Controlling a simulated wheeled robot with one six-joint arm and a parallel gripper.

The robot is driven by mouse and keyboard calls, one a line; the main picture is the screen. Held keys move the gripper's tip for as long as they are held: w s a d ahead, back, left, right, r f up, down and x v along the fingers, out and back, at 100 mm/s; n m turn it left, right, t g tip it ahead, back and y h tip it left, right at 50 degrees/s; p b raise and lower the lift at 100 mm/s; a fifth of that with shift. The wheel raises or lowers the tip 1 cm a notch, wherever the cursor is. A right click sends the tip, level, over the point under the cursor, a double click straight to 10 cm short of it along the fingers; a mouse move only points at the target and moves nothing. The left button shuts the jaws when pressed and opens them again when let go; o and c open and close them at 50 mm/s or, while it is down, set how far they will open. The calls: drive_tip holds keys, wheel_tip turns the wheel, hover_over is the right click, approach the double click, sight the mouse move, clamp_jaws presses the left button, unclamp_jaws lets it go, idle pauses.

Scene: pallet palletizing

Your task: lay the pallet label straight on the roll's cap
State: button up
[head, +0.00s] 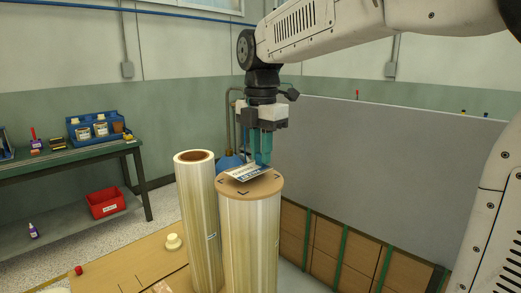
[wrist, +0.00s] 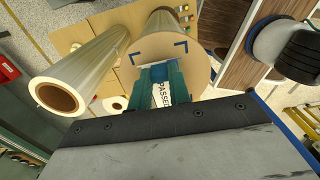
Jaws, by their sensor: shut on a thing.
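The pallet label (head: 252,171) is a small white card with a blue part and dark print. It sits tilted over the cap (head: 238,187) of the front roll (head: 248,240). My gripper (head: 261,160) is shut on the label, with its teal fingers pointing down above the cap. In the wrist view, the label (wrist: 162,92) shows between the fingers (wrist: 162,82), with "PASSED" partly readable. Dark corner marks show on the brown cap (wrist: 188,48). I cannot tell whether the label touches the cap.
A second wrapped roll (head: 197,215) with an open core stands close on the left. Stacked boxes (head: 325,240) and a grey panel (head: 390,140) stand to the right. A green bench (head: 75,155) holds a blue caddy (head: 98,128), with a red bin (head: 106,203) below.

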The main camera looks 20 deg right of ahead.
drive_tip(key=shift+f, duration=1)
idle(1.6)
idle(0.3)
drive_tip(key=o, duration=0.9)
drive_tip(key=shift+c, duration=0.7)
drive_tip(key=shift+r, duration=0.1)
drive_tip(key=shift+r, duration=3.45)
